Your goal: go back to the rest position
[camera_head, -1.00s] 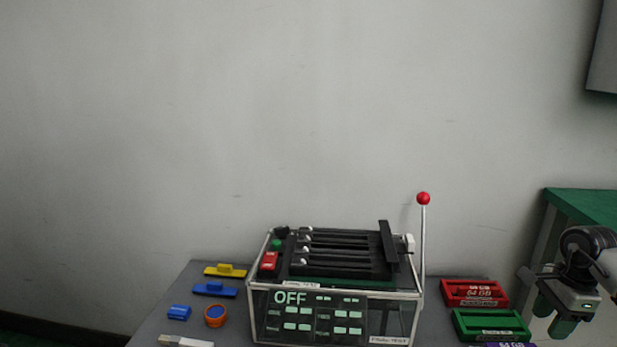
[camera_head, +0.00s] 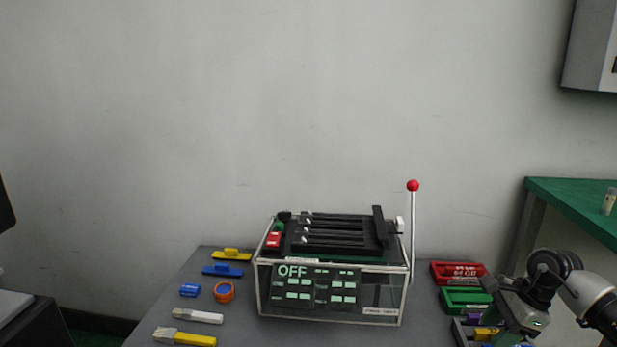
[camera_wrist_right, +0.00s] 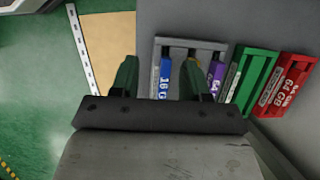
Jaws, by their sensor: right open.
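My right gripper (camera_head: 512,338) is at the lower right of the head view, low over the right end of the grey table (camera_head: 235,325). In the right wrist view its two green fingers (camera_wrist_right: 160,80) are spread apart with nothing held between them. They show in front of the grey tray (camera_wrist_right: 190,43), partly hiding it; I cannot tell whether they touch it. My left gripper is in neither view. The lever fixture (camera_head: 330,295) stands mid-table with its display reading OFF. Its red-knobbed lever (camera_head: 413,186) points straight up.
A red tray (camera_head: 458,273) and a green tray (camera_head: 465,300) lie left of my right gripper. A green-topped bench (camera_head: 570,205) stands at right.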

